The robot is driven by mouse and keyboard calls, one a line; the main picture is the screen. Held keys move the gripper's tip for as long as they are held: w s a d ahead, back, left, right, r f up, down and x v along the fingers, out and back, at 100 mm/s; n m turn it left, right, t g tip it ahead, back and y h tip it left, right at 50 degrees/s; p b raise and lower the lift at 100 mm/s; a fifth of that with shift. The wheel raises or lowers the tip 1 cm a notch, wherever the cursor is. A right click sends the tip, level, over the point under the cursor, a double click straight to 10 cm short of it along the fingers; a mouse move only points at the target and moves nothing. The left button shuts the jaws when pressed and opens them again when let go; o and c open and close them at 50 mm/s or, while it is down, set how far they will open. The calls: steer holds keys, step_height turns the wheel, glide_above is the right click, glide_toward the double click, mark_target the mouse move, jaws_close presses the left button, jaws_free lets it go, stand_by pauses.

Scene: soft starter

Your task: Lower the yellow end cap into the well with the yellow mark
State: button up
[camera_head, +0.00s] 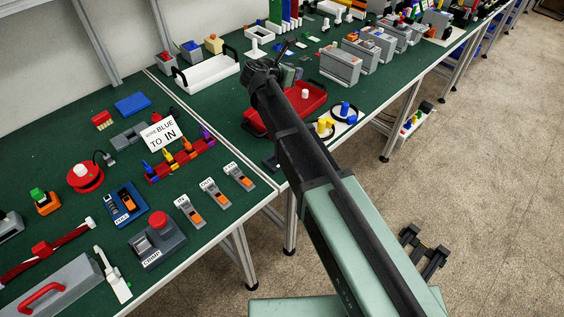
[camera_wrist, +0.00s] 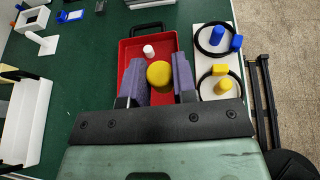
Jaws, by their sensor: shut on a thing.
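My gripper (camera_wrist: 160,72) is shut on the yellow end cap (camera_wrist: 159,76), a round piece between its two purple-grey pads in the wrist view. The cap shows over the red tray (camera_wrist: 128,62); its height above the tray is unclear. A white cap (camera_wrist: 148,50) stands in the tray just beyond it. To the right is a white board (camera_wrist: 210,36) with two black rings. The nearer ring (camera_wrist: 201,80) has a yellow block (camera_wrist: 220,70) and a yellow cylinder (camera_wrist: 225,84) at it. I cannot identify a marked well for certain. In the head view my arm hides the held cap.
The farther ring on the board has a blue block (camera_wrist: 236,43) and a blue cylinder (camera_wrist: 217,36). A white tray (camera_head: 205,71) with black handles stands left of my arm. Grey boxes (camera_head: 340,66) line the bench beyond. The bench edge runs close beside the board.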

steer(key=s+a+f+b, duration=0.1)
steer(key=s+f+b, duration=0.3)
steer(key=s, duration=0.1)
steer(key=s+a+f+b, duration=0.1)
steer(key=s+f+b, duration=0.3)
steer(key=s, duration=0.1)
steer(key=s+f+b, duration=0.4)
steer(key=s+f, duration=0.1)
steer(key=shift+s+a, duration=0.4)
steer(key=shift+s+a+f+b, duration=0.1)
steer(key=shift+s+b, duration=0.15)
steer(key=shift+b, duration=0.05)
steer(key=shift+w+d, duration=0.4)
steer(key=shift+f+b, duration=1.8)
stand_by(0.5)
